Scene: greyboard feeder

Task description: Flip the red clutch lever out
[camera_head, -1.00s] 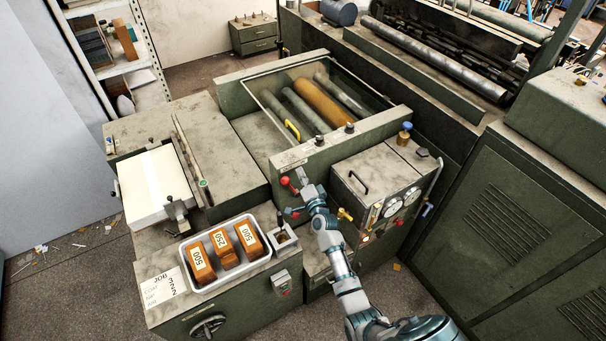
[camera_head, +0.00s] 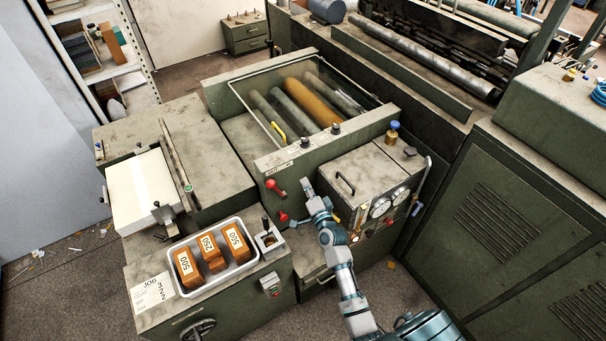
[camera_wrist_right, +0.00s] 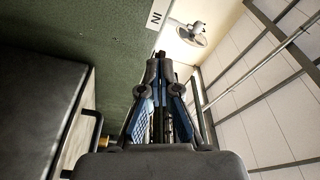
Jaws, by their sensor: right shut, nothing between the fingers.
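The red clutch lever (camera_head: 274,187) is on the front panel of the green machine, with its round red knob at the upper left end. My right gripper (camera_head: 307,184) is shut and empty. It is just right of the lever in the head view, with a small gap between them in the picture. In the right wrist view, the closed fingers (camera_wrist_right: 160,68) point at the green panel near a white label reading "IN" (camera_wrist_right: 157,16). A small dark reddish spot shows at the fingertips; I cannot tell what it is. My left gripper is not in view.
A second red knob (camera_head: 283,216) sits lower on the panel. A box with gauges (camera_head: 365,180) stands right of my arm. A white tray (camera_head: 214,281) holding orange blocks and a small black lever (camera_head: 266,229) are at the left front. Rollers lie under a clear cover behind.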

